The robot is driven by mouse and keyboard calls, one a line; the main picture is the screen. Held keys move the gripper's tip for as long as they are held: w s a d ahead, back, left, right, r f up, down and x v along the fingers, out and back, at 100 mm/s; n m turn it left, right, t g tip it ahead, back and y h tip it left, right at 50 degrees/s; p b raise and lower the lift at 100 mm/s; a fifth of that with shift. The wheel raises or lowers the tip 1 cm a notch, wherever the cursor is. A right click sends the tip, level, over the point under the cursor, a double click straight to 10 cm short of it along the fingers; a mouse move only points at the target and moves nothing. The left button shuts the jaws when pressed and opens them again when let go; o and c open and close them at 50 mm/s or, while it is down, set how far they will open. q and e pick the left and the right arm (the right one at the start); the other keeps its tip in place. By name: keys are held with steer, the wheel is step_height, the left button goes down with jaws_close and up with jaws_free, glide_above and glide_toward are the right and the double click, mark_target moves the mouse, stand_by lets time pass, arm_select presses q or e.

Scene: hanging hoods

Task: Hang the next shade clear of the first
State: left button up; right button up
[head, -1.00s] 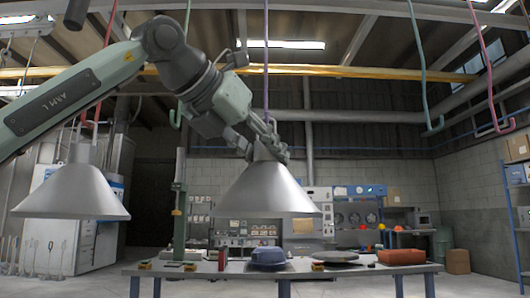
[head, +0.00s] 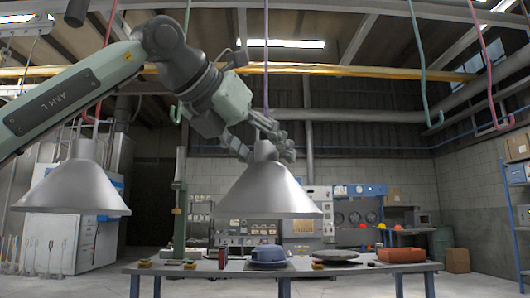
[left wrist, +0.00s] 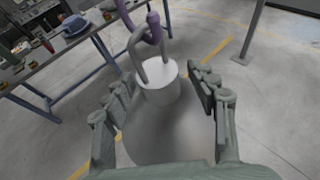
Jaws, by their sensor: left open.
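A grey metal cone shade (head: 268,192) hangs in the middle of the head view, below a purple cord or hook (head: 266,75). In the left wrist view its loop handle (left wrist: 140,55) is hooked with the purple hook (left wrist: 153,25) above the shade's neck (left wrist: 160,88). My left gripper (head: 265,138) is open at the neck, with one finger on each side. In the left wrist view I see a gap at the right finger; contact at the left is unclear. Another similar shade (head: 72,190) hangs at the left, well apart. My right gripper is out of view.
Empty green hooks (head: 433,122) and pink hooks (head: 497,120) hang at the right. A workbench (head: 200,270) below holds a blue item (head: 268,256), a dark disc (head: 335,255) and a red tray (head: 402,255). A yellow rail (head: 345,71) crosses overhead.

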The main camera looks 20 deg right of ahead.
arm_select(q)
steer(key=v, duration=1.2)
